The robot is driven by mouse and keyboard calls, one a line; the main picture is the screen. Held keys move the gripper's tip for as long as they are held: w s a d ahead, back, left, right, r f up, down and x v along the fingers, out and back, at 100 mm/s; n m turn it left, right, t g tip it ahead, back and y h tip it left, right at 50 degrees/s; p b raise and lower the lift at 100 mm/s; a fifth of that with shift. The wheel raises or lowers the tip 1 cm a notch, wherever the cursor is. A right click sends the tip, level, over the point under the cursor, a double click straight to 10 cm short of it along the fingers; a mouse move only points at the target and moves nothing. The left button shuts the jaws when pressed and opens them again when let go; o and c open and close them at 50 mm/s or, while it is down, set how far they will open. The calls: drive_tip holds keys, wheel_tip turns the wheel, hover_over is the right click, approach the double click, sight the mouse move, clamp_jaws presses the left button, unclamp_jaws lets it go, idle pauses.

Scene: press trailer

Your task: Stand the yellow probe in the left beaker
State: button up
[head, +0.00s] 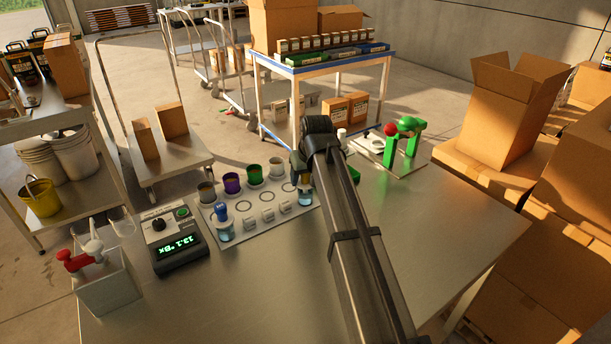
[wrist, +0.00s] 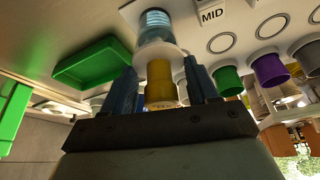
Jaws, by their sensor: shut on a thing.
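The yellow probe (wrist: 160,80) is between my gripper's (wrist: 160,88) two fingers in the wrist view. My gripper is shut on its yellow handle. The probe's white collar (wrist: 183,52) is at the mouth of the right beaker (wrist: 155,22), which holds blue liquid. I cannot tell whether the collar rests on the rim. In the head view this right beaker (head: 306,198) stands at the right end of the white board, beside my arm. The left beaker (head: 226,233) stands at the board's front left. A blue-handled probe (head: 221,209) with a white collar stands in it.
Purple (head: 232,183), green (head: 255,175) and other cups line the board's (head: 262,232) back edge. Small labelled blocks (head: 267,215) sit in front. The meter (head: 180,252) is left of the board. A green tray (wrist: 92,62) and green stand (head: 402,145) are right. The front tabletop is clear.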

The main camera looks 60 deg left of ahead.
drive_tip(key=shift+f, duration=0.5)
drive_tip(key=o, duration=0.9)
drive_tip(key=v, duration=1.1)
idle(0.4)
wheel_tip(320, 180, up, 9)
idle(1.1)
drive_tip(key=shift+w, duration=0.1)
